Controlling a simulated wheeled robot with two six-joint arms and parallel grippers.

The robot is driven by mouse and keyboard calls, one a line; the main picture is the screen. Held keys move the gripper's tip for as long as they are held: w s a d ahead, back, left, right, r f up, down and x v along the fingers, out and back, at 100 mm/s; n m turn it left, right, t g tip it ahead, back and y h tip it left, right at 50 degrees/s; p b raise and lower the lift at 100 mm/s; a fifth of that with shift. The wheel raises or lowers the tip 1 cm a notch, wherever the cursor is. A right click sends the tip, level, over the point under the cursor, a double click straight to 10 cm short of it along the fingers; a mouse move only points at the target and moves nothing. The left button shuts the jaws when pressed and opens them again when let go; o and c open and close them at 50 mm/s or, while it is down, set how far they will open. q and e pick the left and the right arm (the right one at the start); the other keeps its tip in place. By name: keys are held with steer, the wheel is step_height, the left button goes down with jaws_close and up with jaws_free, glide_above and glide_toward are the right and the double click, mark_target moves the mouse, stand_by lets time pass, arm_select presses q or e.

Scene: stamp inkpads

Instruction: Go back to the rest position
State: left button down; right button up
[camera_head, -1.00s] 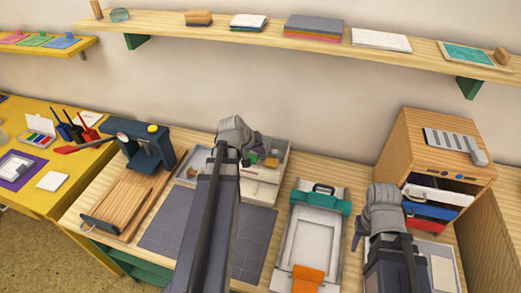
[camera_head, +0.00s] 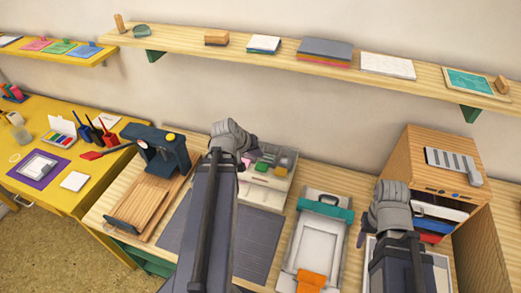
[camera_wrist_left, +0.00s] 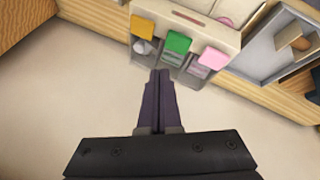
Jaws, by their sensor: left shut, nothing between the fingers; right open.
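My left gripper (camera_head: 252,142) is shut and empty above the back of the work table. In the left wrist view its two dark fingers (camera_wrist_left: 158,84) lie together. They point toward a pale tray (camera_head: 268,196) holding orange (camera_wrist_left: 142,27), green (camera_wrist_left: 178,42) and pink (camera_wrist_left: 213,58) pieces, with no contact seen. In the head view the left forearm covers the tray's left part. My right gripper (camera_head: 362,234) is open at the right, beside the drawer cabinet, and is mostly hidden by its own wrist.
A wooden cabinet (camera_head: 420,158) with coloured drawers stands at the right. A white press frame with teal clamp (camera_head: 325,206) lies between my arms. A blue press (camera_head: 163,155) stands left by a grey mat (camera_head: 258,240). A long wall shelf (camera_head: 225,50) runs behind.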

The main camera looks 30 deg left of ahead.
arm_select(q)
steer(key=shift+d, duration=0.1)
steer(key=s+d+f+m+g, duration=0.1)
steer(key=s+d+m+g, duration=0.1)
steer(key=d, duration=0.8)
steer(key=s+d+f+m+g+y, duration=0.1)
steer(key=s+d+m, duration=0.3)
steer(key=d, duration=0.6)
steer(key=s+d+f+m+g+y, duration=0.1)
steer(key=s+d+m+g, duration=0.2)
steer(key=d, duration=0.8)
steer(key=shift+f+m+g, duration=0.3)
steer(key=shift+m+g, duration=0.3)
steer(key=shift+m, duration=0.4)
